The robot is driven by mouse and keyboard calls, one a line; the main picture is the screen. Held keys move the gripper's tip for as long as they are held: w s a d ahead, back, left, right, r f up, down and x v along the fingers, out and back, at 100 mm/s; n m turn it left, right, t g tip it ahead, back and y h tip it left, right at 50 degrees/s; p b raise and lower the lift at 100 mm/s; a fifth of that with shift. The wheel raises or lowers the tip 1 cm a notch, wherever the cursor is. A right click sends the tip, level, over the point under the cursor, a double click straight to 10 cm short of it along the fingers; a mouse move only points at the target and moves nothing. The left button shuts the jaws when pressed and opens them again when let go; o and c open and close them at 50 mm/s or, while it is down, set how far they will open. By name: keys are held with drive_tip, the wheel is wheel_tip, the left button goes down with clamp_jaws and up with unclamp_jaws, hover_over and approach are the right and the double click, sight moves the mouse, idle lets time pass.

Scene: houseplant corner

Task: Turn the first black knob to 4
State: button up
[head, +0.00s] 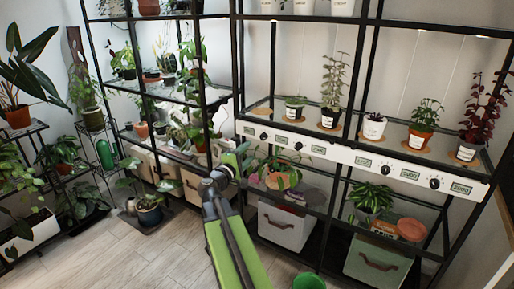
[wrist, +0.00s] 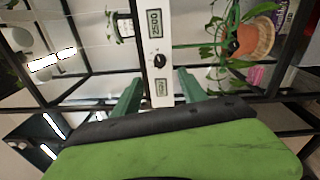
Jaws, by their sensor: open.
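A long white panel (head: 340,155) runs along the front of the shelf rack, with black knobs and small green displays. The leftmost knob that I make out (head: 263,137) is near the panel's left end, and another knob (head: 298,146) is to its right. My gripper (head: 241,152) is just in front of the panel's left end. In the wrist view, turned sideways, a black knob (wrist: 159,61) sits between two displays. My open green fingers (wrist: 159,78) are on either side of the panel, apart from the knob. The knob's setting is too small to read.
Potted plants on cork mats stand on the shelf above the panel, including a red-leaved one (head: 478,125). Below are a white bin (head: 285,226), a green-grey bin (head: 377,258) and a terracotta pot (wrist: 255,38). Black rack posts flank the panel. The wooden floor at left is partly clear.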

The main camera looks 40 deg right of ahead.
drive_tip(key=v, duration=0.5)
drive_tip(key=shift+s+a+f, duration=0.1)
drive_tip(key=shift+s+a, duration=0.05)
drive_tip(key=shift+a, duration=0.15)
